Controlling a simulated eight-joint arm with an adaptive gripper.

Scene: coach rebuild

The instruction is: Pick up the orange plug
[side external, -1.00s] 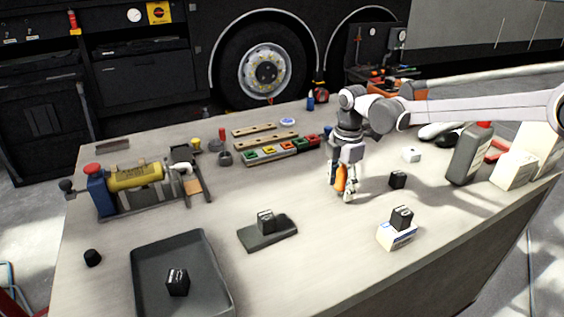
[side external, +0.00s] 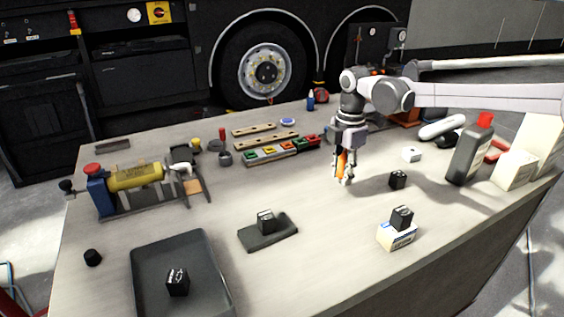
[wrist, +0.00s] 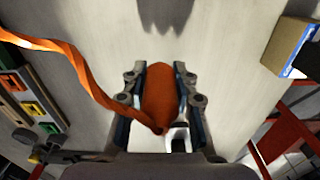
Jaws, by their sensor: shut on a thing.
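The orange plug (wrist: 160,95) sits between the two fingers of my gripper (wrist: 160,83) in the wrist view. An orange strap or cord (wrist: 88,76) runs from its lower end up to the left. In the side view my gripper (side external: 345,179) points down over the middle right of the table. It is shut on the orange plug (side external: 341,162), which is partly hidden by the fingers and appears held above the tabletop.
A dark bottle (side external: 470,155) stands farther right. Coloured blocks in a rack (side external: 272,153) lie left. A black cube on a white box (side external: 397,235) is in front.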

